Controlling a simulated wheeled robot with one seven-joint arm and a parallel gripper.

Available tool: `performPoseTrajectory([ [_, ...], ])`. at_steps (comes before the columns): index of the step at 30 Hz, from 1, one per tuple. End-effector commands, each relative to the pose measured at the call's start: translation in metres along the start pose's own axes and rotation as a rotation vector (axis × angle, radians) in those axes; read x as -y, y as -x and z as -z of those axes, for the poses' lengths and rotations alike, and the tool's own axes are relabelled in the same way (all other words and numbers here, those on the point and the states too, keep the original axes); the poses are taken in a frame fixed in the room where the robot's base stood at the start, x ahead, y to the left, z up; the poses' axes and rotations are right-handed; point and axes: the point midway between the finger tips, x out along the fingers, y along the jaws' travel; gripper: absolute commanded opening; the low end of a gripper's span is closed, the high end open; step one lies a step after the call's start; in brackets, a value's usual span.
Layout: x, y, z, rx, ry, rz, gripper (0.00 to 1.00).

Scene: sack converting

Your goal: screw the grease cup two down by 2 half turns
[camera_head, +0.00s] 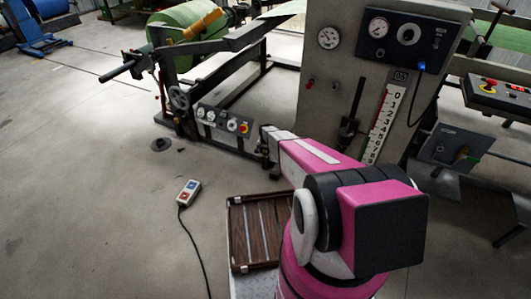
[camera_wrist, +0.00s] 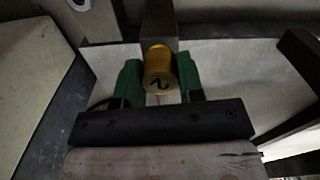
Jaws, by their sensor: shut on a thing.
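The grease cup two (camera_wrist: 159,70) is a short brass-coloured cylinder with a dark "2" on its end face. In the wrist view it sits against a grey-brown metal block (camera_wrist: 158,22). My gripper (camera_wrist: 160,84) has two green fingers, one on each side of the cup, and is shut on it. How far the cup is screwed in cannot be told, as its far end is hidden. In the head view my pink arm reaches to the machine's lower frame, and the cup cannot be made out there.
A small panel with gauges and a red button (camera_head: 225,121) is left of my arm's end. A tall grey cabinet (camera_head: 345,65) stands behind the arm. A slatted brown tray (camera_head: 259,229) and a pendant (camera_head: 188,192) with a cable are nearer. Floor at left is mostly clear.

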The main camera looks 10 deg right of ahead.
Motion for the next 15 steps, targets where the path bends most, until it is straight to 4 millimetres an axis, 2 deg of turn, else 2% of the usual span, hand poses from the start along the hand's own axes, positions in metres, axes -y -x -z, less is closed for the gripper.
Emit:
performPoseTrajectory([
  [15, 0.0002, 0.0006, 0.0, 0.0, -0.49, 0.0, 0.12],
])
